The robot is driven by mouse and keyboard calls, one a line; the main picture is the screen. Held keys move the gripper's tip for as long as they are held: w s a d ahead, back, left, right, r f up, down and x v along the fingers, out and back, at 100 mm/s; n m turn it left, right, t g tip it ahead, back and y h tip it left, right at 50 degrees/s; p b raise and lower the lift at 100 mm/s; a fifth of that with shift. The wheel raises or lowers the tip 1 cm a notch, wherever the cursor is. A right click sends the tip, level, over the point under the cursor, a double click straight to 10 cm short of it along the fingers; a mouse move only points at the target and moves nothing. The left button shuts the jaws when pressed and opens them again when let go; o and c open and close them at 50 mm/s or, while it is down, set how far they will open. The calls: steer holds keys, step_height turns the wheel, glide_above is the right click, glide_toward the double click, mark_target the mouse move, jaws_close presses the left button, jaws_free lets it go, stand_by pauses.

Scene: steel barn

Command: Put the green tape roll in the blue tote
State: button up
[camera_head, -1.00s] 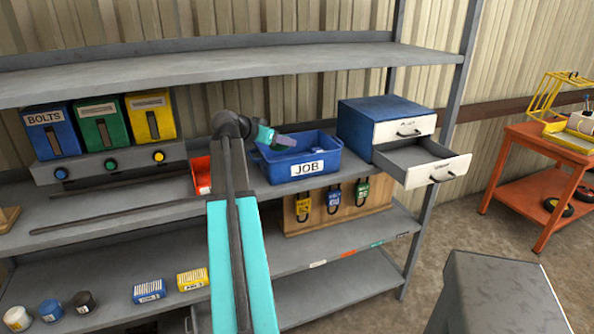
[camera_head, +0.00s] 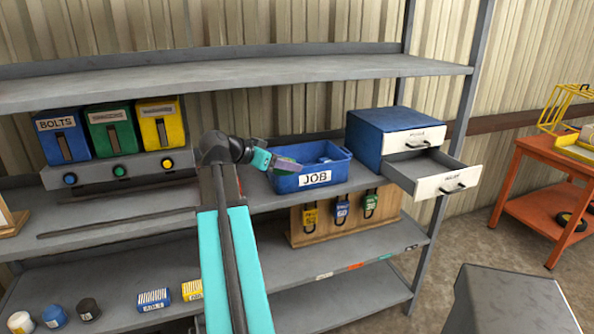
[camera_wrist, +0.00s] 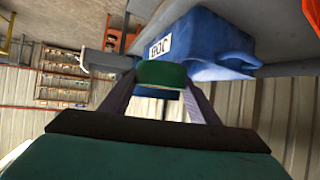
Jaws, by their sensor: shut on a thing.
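The blue tote (camera_head: 290,184), labelled JOB, stands upright on the middle shelf, with some things inside that are too small to tell. My gripper (camera_head: 286,164) reaches in from the left and overlaps the tote's left end in the head view. It is shut on the green tape roll (camera_wrist: 162,74), which sits between the fingertips in the wrist view. In the head view a bit of the green roll (camera_head: 286,159) shows at the fingertips. The tote also shows in the wrist view (camera_wrist: 205,38), just beyond the roll. The exact height over the rim is unclear.
A blue drawer cabinet (camera_head: 370,131) with its lower drawer (camera_head: 436,172) pulled out stands right of the tote. The upper shelf (camera_head: 250,72) runs above. Bolt dispensers (camera_head: 111,127) stand left. Padlocks hang on a wooden board (camera_head: 326,221) below. An orange cart (camera_head: 545,165) stands right.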

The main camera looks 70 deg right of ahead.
steer(key=w+d+f+p, duration=0.1)
steer(key=w+d+p, duration=0.3)
steer(key=d, duration=1.1)
steer(key=shift+w+f, duration=0.2)
steer(key=shift+w, duration=0.35)
steer(key=shift+a+f+p, duration=0.1)
steer(key=shift+f+p, duration=0.65)
steer(key=shift+f, duration=0.95)
steer(key=shift+f+b, duration=0.7)
steer(key=shift+b, duration=0.1)
steer(key=o, duration=1.1)
steer(key=shift+c, duration=0.2)
steer(key=shift+r, duration=0.15)
